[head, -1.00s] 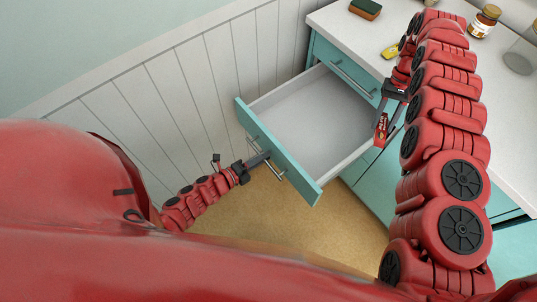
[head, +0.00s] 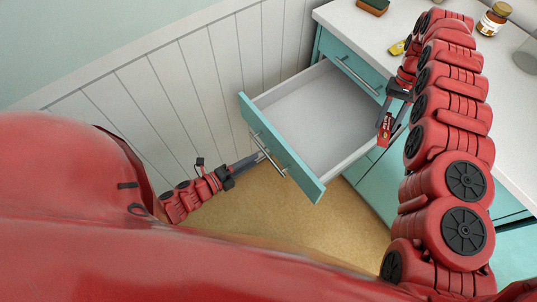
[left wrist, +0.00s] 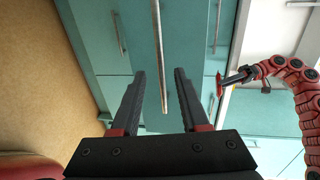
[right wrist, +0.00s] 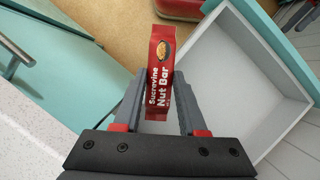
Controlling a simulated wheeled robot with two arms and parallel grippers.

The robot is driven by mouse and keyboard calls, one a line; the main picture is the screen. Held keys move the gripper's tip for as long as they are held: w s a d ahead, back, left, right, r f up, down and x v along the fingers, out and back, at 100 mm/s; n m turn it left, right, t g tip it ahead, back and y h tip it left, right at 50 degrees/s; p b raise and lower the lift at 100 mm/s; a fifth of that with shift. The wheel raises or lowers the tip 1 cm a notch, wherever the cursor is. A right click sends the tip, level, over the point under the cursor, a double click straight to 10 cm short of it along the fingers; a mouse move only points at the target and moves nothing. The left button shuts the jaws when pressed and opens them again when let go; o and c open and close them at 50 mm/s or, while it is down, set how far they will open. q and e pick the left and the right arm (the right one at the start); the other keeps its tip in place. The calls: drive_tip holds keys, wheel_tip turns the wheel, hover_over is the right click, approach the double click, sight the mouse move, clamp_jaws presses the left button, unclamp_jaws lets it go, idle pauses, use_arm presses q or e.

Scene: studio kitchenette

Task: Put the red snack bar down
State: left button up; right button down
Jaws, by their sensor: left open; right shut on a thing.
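The red snack bar (head: 384,127) is held by my right gripper (head: 398,118) beside the right side of the open drawer. In the right wrist view the bar (right wrist: 160,85) stands between the finger pads, its "Nut Bar" label showing. My left gripper (head: 250,164) is open at the teal drawer front, close to the metal handle (head: 268,155). In the left wrist view the handle (left wrist: 158,50) shows between the two spread fingers (left wrist: 153,78); I see no contact with them.
The drawer (head: 310,115) is pulled out and its visible inside is empty. The white counter (head: 375,48) carries a sponge (head: 372,6), a yellow item (head: 398,47) and a jar (head: 492,20). A panelled wall (head: 190,85) stands left of the drawer.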

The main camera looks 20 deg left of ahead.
drive_tip(key=shift+f, duration=0.3)
use_arm(q)
drive_tip(key=v, duration=0.5)
drive_tip(key=shift+s+r, duration=0.15)
drive_tip(key=shift+a, duration=0.1)
